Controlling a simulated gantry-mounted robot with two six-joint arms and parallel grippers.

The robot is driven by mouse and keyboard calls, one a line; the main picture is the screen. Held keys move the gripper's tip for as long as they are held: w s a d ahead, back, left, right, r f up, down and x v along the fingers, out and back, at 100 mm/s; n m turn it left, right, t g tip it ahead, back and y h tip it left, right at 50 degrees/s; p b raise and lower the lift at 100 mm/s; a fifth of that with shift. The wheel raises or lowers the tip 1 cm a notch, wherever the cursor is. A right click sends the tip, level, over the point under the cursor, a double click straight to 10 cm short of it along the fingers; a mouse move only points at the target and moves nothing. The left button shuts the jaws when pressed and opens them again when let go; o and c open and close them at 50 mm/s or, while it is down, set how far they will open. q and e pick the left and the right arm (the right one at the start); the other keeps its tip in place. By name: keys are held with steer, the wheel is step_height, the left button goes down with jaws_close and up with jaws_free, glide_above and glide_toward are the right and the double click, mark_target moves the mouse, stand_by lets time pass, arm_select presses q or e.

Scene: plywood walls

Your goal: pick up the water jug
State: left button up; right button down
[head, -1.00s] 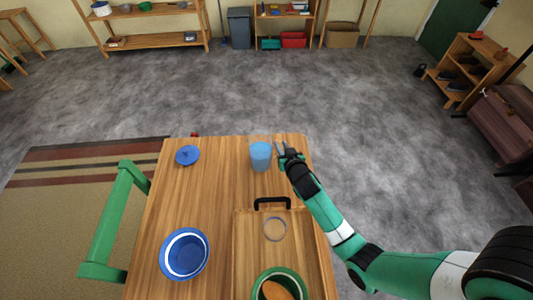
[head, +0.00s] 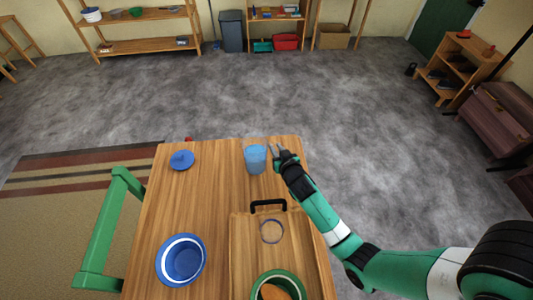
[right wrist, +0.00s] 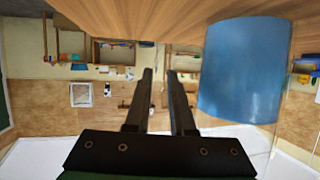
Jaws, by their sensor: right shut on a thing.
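The water jug (head: 255,159) is a translucent blue vessel, upright near the far right of the wooden table (head: 205,210). It also shows large at the right of the right wrist view (right wrist: 245,70). My right gripper (head: 276,150) is at the jug's right side, with its arm coming in from the right. In the right wrist view its two dark fingers (right wrist: 159,75) are close together beside the jug body, shut on the jug at its handle side. The handle itself is not clear between them. My left gripper is not in view.
A blue lid (head: 181,160) lies at the far left of the table, and a blue bowl (head: 181,260) stands nearer. A wooden tray (head: 241,255) with a black handle holds a clear round item (head: 271,231) and a green bowl (head: 279,285). A green frame (head: 105,230) stands left of the table.

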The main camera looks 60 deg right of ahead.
steer(key=shift+r, duration=0.2)
steer(key=shift+r+p, duration=0.55)
steer(key=shift+r, duration=0.15)
steer(key=s+a+r+p, duration=0.7)
steer(key=s+a+r, duration=0.1)
steer(key=s+r, duration=0.3)
steer(key=shift+a+r, duration=0.15)
steer(key=shift+a, duration=0.05)
